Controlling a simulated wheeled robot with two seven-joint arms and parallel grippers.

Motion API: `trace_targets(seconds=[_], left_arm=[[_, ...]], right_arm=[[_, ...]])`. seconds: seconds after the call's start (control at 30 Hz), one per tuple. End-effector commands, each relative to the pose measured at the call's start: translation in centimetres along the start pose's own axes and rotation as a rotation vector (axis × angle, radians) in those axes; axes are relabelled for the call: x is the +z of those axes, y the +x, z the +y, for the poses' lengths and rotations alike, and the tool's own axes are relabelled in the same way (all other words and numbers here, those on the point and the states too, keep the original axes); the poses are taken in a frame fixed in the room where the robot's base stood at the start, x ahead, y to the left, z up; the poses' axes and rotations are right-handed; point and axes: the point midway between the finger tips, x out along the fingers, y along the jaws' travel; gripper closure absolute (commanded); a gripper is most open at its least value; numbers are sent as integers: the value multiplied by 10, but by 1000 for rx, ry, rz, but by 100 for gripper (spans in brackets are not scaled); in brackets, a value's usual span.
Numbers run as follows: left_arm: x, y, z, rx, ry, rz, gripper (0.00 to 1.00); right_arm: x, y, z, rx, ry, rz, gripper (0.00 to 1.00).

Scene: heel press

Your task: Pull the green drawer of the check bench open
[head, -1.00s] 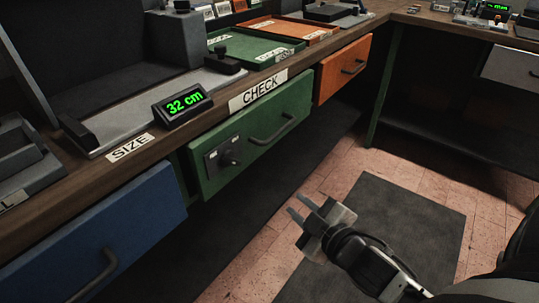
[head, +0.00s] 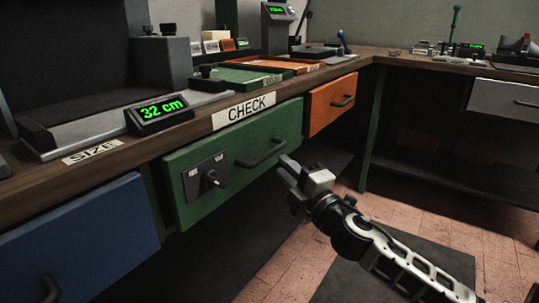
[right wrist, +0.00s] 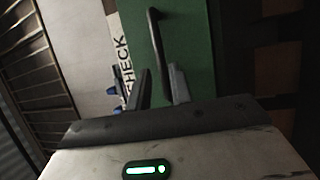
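The green drawer (head: 225,165) sits under the bench top below the CHECK label (head: 248,112). No inside of it shows. Its dark bar handle (head: 262,153) is on the right part of the front; a dark plate with a knob (head: 211,179) is on the left part. My right gripper (head: 286,170) is open and empty, just in front of the drawer near the right end of the handle. In the right wrist view the handle (right wrist: 157,40) lies ahead of the two parted fingers (right wrist: 159,80), about in line with the gap. My left gripper is not in view.
A blue drawer (head: 85,235) is at the left and an orange drawer (head: 332,104) at the right. A 32 cm display (head: 160,112), a green tray (head: 240,78) and an orange tray (head: 290,64) stand on the bench top. The floor in front is clear.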

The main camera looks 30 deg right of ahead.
Motion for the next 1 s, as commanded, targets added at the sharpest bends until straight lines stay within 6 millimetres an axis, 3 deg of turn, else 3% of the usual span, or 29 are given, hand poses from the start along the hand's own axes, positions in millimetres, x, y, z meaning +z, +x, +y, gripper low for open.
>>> trace_targets(seconds=[0.2,0.4,0.83,0.9,1.0], left_arm=[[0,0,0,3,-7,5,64],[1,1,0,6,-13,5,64],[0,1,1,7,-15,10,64],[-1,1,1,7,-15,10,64],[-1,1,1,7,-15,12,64]], right_arm=[[0,40,1,2,1,0,78],[0,63,0,0,1,-1,78],[0,70,-1,-2,2,0,78],[0,70,-1,-2,2,0,98],[0,70,-1,-2,2,0,100]])
